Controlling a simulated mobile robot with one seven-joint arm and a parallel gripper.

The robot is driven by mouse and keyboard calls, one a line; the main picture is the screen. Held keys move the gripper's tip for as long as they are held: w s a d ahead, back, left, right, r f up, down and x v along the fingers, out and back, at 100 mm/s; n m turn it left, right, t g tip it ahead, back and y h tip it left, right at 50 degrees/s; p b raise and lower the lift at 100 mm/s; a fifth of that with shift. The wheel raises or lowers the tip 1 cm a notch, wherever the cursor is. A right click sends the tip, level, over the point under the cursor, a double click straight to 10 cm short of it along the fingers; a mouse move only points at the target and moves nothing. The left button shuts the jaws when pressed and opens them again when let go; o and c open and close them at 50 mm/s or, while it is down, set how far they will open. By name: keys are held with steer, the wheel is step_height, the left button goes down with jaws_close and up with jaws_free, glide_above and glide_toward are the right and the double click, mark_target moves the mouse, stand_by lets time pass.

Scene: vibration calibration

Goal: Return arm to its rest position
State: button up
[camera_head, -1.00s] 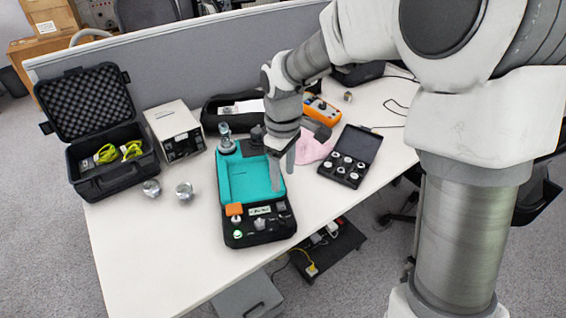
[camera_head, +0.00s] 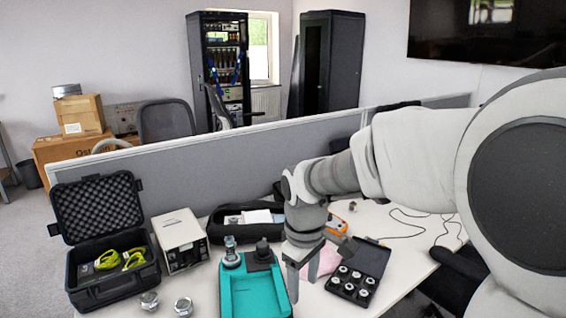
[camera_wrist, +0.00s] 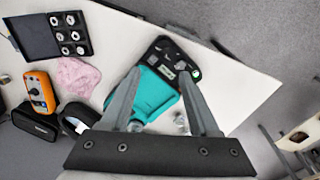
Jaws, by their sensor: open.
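My gripper (camera_head: 299,283) is at the end of my arm, pointing down above the table beside the teal tray's right side in the head view. The fingers are spread and nothing is between them. In the wrist view my gripper (camera_wrist: 163,98) shows two fingers well apart. The teal tray (camera_head: 252,292) of the calibration case lies below, and it also shows between the fingers in the wrist view (camera_wrist: 155,96). The lower part of the case is cut off in the head view.
An open black case (camera_head: 115,283) with yellow-green items stands at the left, beside a grey-white box unit (camera_head: 180,240). A black box of round metal pieces (camera_head: 375,262), a pink cloth (camera_head: 327,262) and an orange device (camera_head: 337,224) lie near my gripper. A grey partition (camera_head: 230,165) runs behind the table.

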steer(key=s+d+r+m+t+p, duration=0.1)
steer(key=s+d+r+m+t, duration=0.1)
steer(key=s+d+r+m, duration=0.3)
steer(key=s+d+r+m+t+p, duration=0.2)
steer(key=s+d+r+m, duration=0.2)
steer(key=s+r, duration=0.3)
steer(key=s+d, duration=0.1)
steer(key=s, duration=0.3)
steer(key=shift+s+m+t, duration=0.3)
steer(key=shift+m, duration=0.1)
steer(key=shift+c, duration=0.4)
stand_by(0.4)
